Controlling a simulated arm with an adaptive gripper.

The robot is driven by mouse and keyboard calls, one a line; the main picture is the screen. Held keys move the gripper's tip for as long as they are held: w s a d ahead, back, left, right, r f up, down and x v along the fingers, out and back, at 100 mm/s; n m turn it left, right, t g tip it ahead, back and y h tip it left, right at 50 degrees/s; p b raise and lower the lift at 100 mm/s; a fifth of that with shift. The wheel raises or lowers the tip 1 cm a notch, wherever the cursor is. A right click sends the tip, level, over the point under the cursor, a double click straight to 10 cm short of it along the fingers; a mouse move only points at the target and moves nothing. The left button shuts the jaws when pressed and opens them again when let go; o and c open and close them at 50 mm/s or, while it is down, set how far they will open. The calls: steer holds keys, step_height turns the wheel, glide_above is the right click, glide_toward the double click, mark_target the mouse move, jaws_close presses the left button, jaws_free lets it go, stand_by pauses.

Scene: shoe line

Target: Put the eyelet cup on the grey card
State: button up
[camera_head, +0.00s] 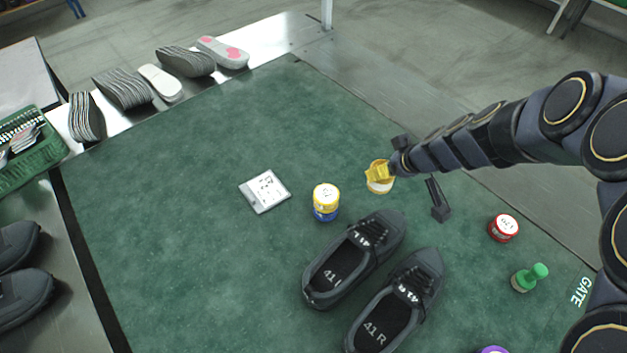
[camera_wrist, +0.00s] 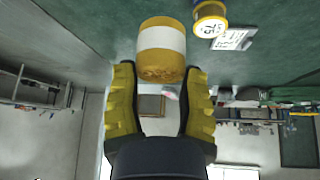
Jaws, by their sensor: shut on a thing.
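The eyelet cup, yellow with a white band (camera_head: 380,186), is at the upper middle of the mat in the head view. It also shows large in the wrist view (camera_wrist: 162,42). My gripper (camera_head: 379,172) is shut on it, with yellow finger pads on either side in the wrist view (camera_wrist: 160,78). I cannot tell whether the cup touches the mat. The grey card (camera_head: 250,200), with a white printed face, lies flat to the left of the cup, with nothing on it. It also shows at the upper right of the wrist view (camera_wrist: 236,39).
A yellow and blue labelled pot (camera_head: 326,203) stands between card and cup. Two dark shoes (camera_head: 352,262) (camera_head: 398,300) lie in front of it. The green mat (camera_head: 180,230) is clear around the card.

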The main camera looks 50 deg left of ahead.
steer(key=s+a+n+g, duration=0.1)
steer(key=s+a, duration=0.3)
steer(key=s, duration=0.5)
steer(key=s+a+n+g, duration=0.1)
steer(key=s+a+n, duration=0.3)
steer(key=s, duration=0.5)
steer(key=shift+a+r+g, duration=0.25)
steer(key=shift+a+g, duration=0.15)
steer(key=shift+a, duration=0.15)
glide_above(267, 192)
step_height(267, 192, down, 10)
steer(key=shift+f, duration=0.1)
step_height(267, 192, down, 3)
steer(key=shift+r, duration=0.1)
